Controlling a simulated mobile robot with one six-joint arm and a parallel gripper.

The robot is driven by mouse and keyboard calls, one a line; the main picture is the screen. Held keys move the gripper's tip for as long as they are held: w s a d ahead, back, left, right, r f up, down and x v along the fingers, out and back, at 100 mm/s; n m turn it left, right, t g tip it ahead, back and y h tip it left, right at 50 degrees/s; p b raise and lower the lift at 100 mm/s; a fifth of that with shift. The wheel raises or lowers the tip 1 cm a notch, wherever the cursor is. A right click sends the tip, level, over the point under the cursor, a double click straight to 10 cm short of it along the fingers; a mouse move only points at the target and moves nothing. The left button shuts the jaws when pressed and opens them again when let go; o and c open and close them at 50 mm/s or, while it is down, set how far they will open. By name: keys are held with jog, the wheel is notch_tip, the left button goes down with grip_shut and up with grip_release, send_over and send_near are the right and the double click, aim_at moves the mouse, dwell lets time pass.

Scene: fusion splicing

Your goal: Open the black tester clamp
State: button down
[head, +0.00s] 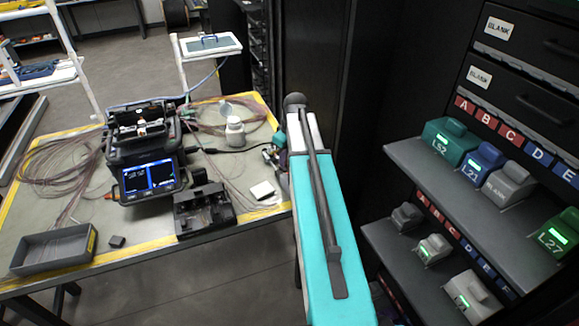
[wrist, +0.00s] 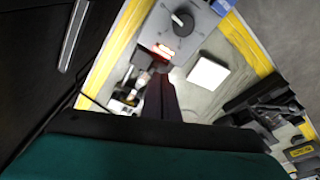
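In the wrist view, a grey tester (wrist: 190,22) with a dark round knob and a lit red display sits on the bench. Below its display is a small dark and brass-coloured fitting (wrist: 128,84), where the black tester clamp seems to be; its lid position is unclear. My gripper (wrist: 157,82) reaches toward this spot as a dark, narrow shape, close to the fitting. I cannot tell whether they touch, or whether the fingers are apart. In the head view, my turquoise arm stands in front of the bench's right end and largely hides the tester and gripper.
On the bench (head: 135,248) stand a fusion splicer (head: 145,150), a black device (head: 203,208), a white square pad (head: 262,190), a white jar (head: 235,132) and a grey tray (head: 55,250). Coiled fibres lie around them. A shelf rack (head: 440,175) with coloured boxes is at right.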

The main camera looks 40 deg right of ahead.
jog(key=shift+s+a+f+b, duration=0.1)
jog(key=shift+s+f+b, duration=0.1)
jog(key=shift+f, duration=0.3)
jog(key=shift+s+f+b, duration=0.2)
jog(key=shift+f, duration=0.25)
jog(key=shift+s+d, duration=0.1)
jog(key=shift+d, duration=0.25)
dwell(0.5)
jog(key=shift+w+d+r+p, duration=0.2)
jog(key=shift+d+r+p, duration=0.15)
jog(key=shift+r+p, duration=0.15)
jog(key=shift+w+d+r+p, duration=0.15)
jog(key=shift+d+r+p, duration=0.15)
jog(key=shift+r+p, duration=0.15)
dwell(0.7)
jog(key=shift+d+r, duration=0.15)
jog(key=shift+r, duration=0.25)
jog(key=shift+s, duration=0.1)
jog(key=shift+d+r+p, duration=0.25)
jog(key=shift+r+p, duration=0.2)
jog(key=shift+r, duration=0.1)
jog(key=shift+d+r+p, duration=0.25)
jog(key=shift+r+p, duration=0.15)
jog(key=shift+r, duration=0.1)
notch_tip(320, 180, up, 6)
jog(key=d+p, duration=0.1)
jog(key=p, duration=0.2)
jog(key=shift+d, duration=0.4)
jog(key=shift+s, duration=0.1)
dwell(0.8)
